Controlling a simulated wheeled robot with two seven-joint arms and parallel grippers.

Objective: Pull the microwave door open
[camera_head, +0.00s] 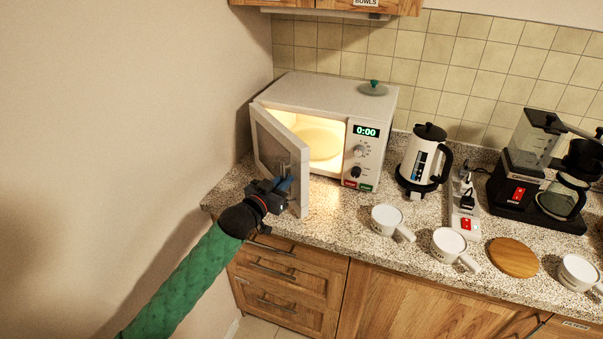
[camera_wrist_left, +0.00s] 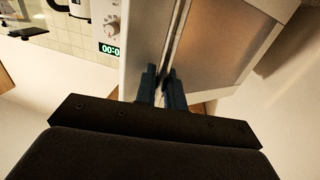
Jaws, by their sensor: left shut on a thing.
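The white microwave (camera_head: 325,102) stands on the counter against the tiled wall. Its door (camera_head: 270,145) is swung part-way open to the left, and the lit inside with a round plate (camera_head: 320,143) shows. My left gripper (camera_head: 284,186) is shut on the door's handle (camera_head: 285,170) at the free side of the door. In the left wrist view the two dark fingers (camera_wrist_left: 161,88) close around the handle bar, with the door panel (camera_wrist_left: 220,45) to the right and the display (camera_wrist_left: 110,49) to the left. The right gripper is not in view.
A kettle (camera_head: 422,160), a power strip (camera_head: 465,213) and a coffee maker (camera_head: 530,165) stand right of the microwave. White mugs (camera_head: 386,218) and a round wooden board (camera_head: 513,257) are near the front edge. A wall is close on the left.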

